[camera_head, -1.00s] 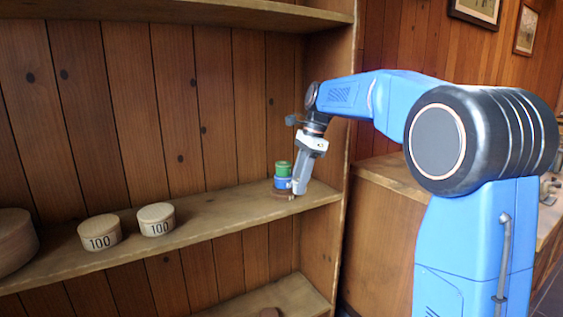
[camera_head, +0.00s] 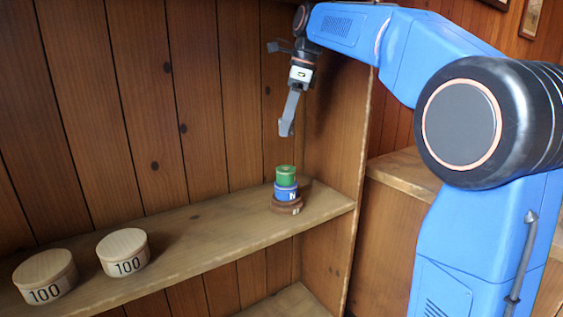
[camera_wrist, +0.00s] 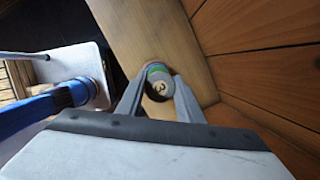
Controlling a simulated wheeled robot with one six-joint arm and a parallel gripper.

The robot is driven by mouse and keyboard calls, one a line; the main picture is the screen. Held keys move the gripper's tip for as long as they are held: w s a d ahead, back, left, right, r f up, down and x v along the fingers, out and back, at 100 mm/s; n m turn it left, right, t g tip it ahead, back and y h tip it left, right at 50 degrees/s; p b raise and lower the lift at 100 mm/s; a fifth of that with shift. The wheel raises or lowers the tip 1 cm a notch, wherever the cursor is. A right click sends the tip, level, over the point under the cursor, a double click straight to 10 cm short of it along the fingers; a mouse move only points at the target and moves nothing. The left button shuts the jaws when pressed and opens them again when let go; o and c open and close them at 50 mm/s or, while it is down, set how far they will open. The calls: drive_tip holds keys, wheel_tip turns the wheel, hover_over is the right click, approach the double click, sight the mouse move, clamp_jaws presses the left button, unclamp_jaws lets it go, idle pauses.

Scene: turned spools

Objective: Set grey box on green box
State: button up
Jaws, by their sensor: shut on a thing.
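The green box (camera_head: 286,173) is a small round box on top of a blue box (camera_head: 285,192), which sits on a brown base piece (camera_head: 287,207) at the shelf's right end. My gripper (camera_head: 287,126) is above this stack, with a clear gap below it. It is shut on the grey box (camera_wrist: 159,86), a small round piece marked 3 that shows between the fingers in the wrist view. In the head view the grey box is mostly hidden by the fingers. Green (camera_wrist: 156,69) and blue rims show just behind it in the wrist view.
Two round wooden boxes marked 100 (camera_head: 45,277) (camera_head: 123,254) stand on the left part of the shelf (camera_head: 200,229). The shelf between them and the stack is clear. A wooden side panel (camera_head: 335,150) rises close to the right of the stack.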

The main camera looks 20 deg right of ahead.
sight(282, 168)
wheel_tip(282, 168, down, 10)
drive_tip(key=shift+r, duration=0.15)
idle(0.4)
drive_tip(key=o, duration=1)
drive_tip(key=shift+o, duration=0.2)
drive_tip(key=v, duration=1.2)
